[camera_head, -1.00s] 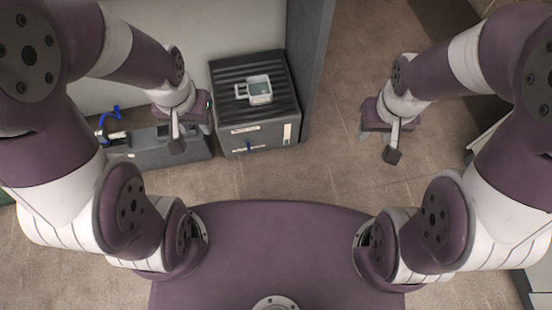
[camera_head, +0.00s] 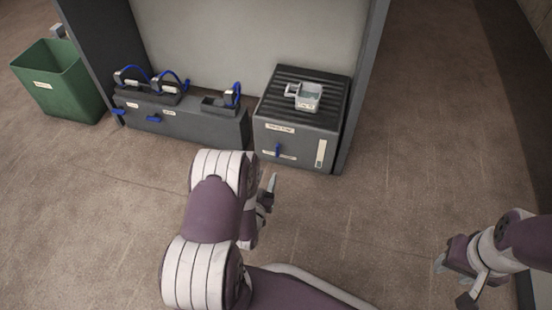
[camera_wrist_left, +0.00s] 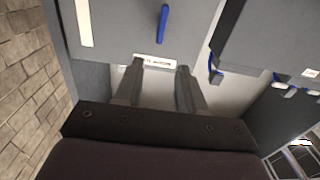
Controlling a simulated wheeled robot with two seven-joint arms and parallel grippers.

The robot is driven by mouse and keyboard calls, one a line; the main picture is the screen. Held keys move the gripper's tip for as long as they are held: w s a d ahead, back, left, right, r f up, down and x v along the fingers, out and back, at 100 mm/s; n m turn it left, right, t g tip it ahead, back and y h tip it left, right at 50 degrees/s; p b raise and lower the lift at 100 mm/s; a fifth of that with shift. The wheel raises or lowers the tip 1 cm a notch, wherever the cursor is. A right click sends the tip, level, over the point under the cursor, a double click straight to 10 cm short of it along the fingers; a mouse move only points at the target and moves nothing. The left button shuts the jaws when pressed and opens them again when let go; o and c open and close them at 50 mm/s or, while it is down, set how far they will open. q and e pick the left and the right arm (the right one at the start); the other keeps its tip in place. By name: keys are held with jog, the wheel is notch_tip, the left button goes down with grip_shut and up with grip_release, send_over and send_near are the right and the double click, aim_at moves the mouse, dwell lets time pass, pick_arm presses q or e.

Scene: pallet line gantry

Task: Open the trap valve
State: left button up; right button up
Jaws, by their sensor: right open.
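A dark ribbed-top box (camera_head: 298,115) stands on the floor by the grey wall, with a blue lever (camera_head: 277,150) hanging upright on its front. The box's labels are too small to read, so I cannot confirm which valve the lever is. The left wrist view shows the blue lever (camera_wrist_left: 162,24) beyond my fingers. My left gripper (camera_head: 268,191) is in front of the box, apart from the lever; in the wrist view (camera_wrist_left: 158,88) its fingers are spread with nothing between them. My right gripper (camera_head: 456,283) is open and empty at the lower right, far from the box.
A small clear-and-white container (camera_head: 305,95) sits on the box. To its left a low grey bench (camera_head: 200,124) carries several fittings with blue hoses and blue levers (camera_head: 154,119). A green bin (camera_head: 62,85) stands at far left. The floor right of the box is clear.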

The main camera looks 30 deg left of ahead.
aim_at(277, 149)
pick_arm(q)
jog(key=b+x, duration=0.6)
jog(key=x, duration=0.5)
jog(key=shift+w+r, duration=0.1)
jog(key=shift+w, duration=0.1)
jog(key=shift+c, duration=0.4)
grip_shut()
